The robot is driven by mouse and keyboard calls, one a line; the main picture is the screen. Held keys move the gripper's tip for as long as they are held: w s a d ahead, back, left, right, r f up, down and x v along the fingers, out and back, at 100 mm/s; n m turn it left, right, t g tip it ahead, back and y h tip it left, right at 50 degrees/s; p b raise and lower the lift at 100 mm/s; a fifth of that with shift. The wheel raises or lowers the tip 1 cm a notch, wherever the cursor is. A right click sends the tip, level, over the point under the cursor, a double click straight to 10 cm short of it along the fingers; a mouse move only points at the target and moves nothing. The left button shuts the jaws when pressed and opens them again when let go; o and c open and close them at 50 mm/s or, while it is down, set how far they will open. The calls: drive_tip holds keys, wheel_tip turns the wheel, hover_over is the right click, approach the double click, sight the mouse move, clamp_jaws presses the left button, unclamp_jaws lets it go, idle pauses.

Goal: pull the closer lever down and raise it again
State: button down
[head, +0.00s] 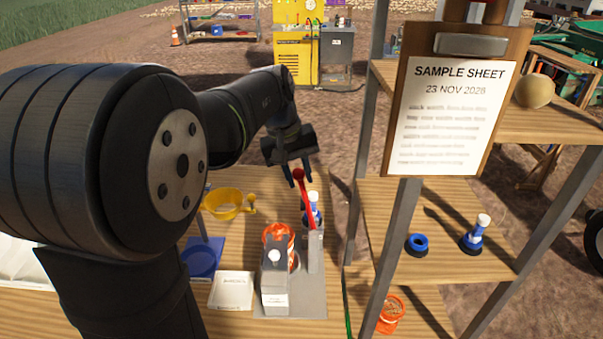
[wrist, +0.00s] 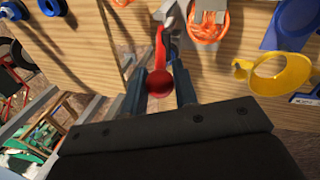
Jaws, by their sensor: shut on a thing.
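The red lever (head: 305,203) rises from a grey post on the closer (head: 314,255), near the right side of the wooden worktop. It stands nearly upright, leaning slightly left toward its top. My gripper (head: 300,177) is at the lever's upper end. In the wrist view, my gripper (wrist: 160,88) has its two fingers on either side of the lever's round red knob (wrist: 159,83), shut on it. The lever's red arm shows beyond the knob. The lower pivot is partly hidden by the grey post.
A blue-and-white bottle (head: 313,212) stands close behind the lever. A yellow funnel-like ring (head: 222,205) lies left. A shelf rack with a sample sheet (head: 447,115) stands close on the right.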

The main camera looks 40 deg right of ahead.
drive_tip(key=w+a+f+g+h, duration=0.8)
drive_tip(key=w+a+f, duration=0.1)
drive_tip(key=f, duration=0.3)
drive_tip(key=shift+w+a+f+g+h, duration=0.15)
drive_tip(key=shift+g+h, duration=0.15)
drive_tip(key=shift+h, duration=0.1)
idle(0.4)
drive_tip(key=c, duration=1.2)
unclamp_jaws()
drive_tip(key=v, duration=0.7)
drive_tip(key=shift+w+a, duration=0.15)
